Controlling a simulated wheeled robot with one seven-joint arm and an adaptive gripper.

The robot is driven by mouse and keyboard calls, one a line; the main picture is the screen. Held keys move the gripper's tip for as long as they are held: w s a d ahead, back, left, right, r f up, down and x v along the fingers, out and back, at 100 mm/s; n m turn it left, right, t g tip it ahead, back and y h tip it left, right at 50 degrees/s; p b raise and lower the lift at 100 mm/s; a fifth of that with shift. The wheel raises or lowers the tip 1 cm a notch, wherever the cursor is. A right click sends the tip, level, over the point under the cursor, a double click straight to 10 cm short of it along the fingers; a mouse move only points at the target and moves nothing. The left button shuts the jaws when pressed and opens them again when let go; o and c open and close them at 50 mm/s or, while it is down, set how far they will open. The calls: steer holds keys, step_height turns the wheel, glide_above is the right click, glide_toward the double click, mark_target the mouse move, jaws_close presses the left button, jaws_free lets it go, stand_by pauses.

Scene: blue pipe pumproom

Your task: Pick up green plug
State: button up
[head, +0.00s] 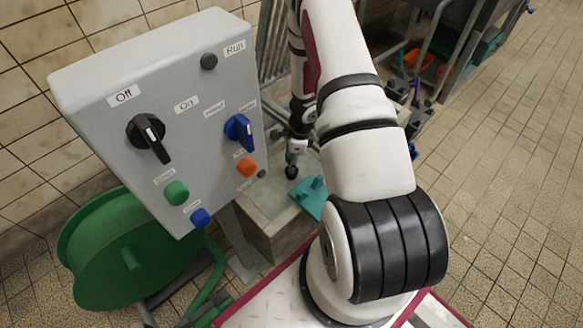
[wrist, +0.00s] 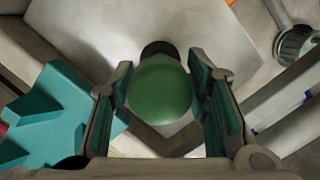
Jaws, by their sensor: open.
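The green plug (wrist: 160,92) is a rounded green piece, seen in the wrist view between the two fingers of my gripper (wrist: 160,78). The fingers are open, one on each side of it, with narrow gaps that are hard to judge. A dark round part shows just behind the plug's upper edge. In the head view, my gripper (head: 292,158) is small and far down, behind the grey control box's right side. A bit of green shows at it, above a dark round end, but details are too small to tell.
A teal block-like piece (wrist: 52,118) lies left of the fingers; it also shows in the head view (head: 310,196). A grey control box (head: 95,90) with knobs and buttons stands close at left. A green hose reel (head: 110,262) is below it. Tiled floor (head: 510,160) is clear at right.

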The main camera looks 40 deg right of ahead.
steer(key=shift+w+a+f, duration=0.1)
steer(key=shift+f, duration=0.7)
steer(key=c, duration=1)
jaws_close()
steer(key=shift+r, duration=0.1)
